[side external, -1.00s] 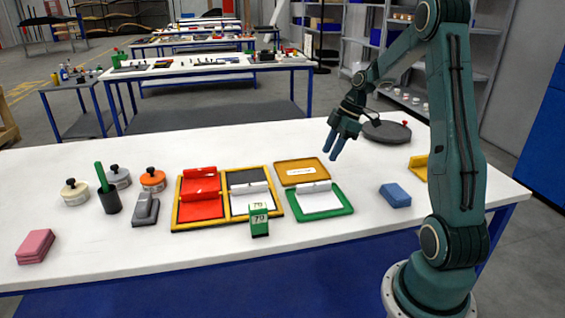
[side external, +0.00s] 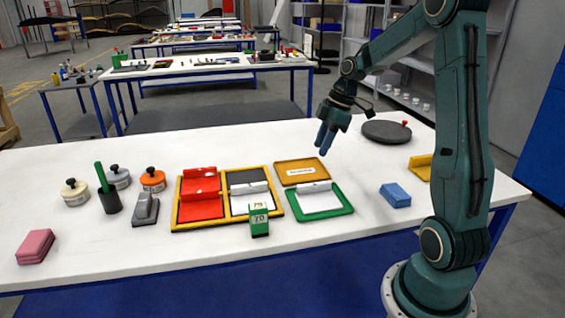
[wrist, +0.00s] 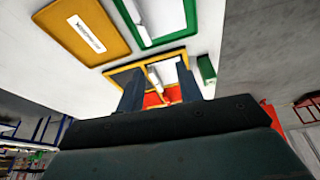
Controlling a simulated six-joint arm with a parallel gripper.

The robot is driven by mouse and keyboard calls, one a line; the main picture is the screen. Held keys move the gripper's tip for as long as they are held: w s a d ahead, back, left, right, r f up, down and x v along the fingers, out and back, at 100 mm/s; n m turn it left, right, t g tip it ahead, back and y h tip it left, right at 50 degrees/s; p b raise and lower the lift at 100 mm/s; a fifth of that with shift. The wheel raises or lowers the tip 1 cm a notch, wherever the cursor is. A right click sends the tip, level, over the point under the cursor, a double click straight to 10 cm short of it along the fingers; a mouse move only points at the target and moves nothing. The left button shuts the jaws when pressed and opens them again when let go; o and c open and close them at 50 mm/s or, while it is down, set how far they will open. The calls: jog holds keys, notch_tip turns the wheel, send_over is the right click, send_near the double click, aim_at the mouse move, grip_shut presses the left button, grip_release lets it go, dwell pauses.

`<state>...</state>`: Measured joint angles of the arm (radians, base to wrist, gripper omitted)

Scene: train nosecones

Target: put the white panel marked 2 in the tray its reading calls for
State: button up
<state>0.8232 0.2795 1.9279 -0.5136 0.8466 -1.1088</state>
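White panels lie in the right half of the yellow-framed tray (side external: 266,209) and in the green-framed tray (side external: 343,209), each with a raised white bar at its back edge. I cannot read a 2 on either, so I cannot tell which one is marked. My gripper (side external: 325,142) hangs empty above the table, to the right of the ochre tray. In the wrist view my gripper (wrist: 160,88) has its two fingers apart, with the trays beyond.
Red panels (side external: 201,208) fill the yellow tray's left half. A green block with numbers (side external: 259,220) stands at its front edge. A blue block (side external: 395,195), a yellow piece (side external: 419,168) and a dark disc (side external: 387,132) lie to the right. Cans, a cup and pink pads stand left.

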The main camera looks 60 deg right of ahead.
jog(key=s+a+r+m+h, duration=0.1)
jog(key=s+a+r+m, duration=0.2)
jog(key=a, duration=0.5)
jog(key=s+a+r+h, duration=0.1)
jog(key=s+a+r, duration=0.1)
jog(key=a+r, duration=0.4)
jog(key=s+a+m+t, duration=0.2)
jog(key=s+a+m, duration=0.2)
jog(key=s+a, duration=0.4)
jog(key=s, duration=0.3)
jog(key=shift+a+f+m+t, duration=0.15)
jog(key=shift+a+m+t, duration=0.15)
jog(key=shift+m, duration=0.1)
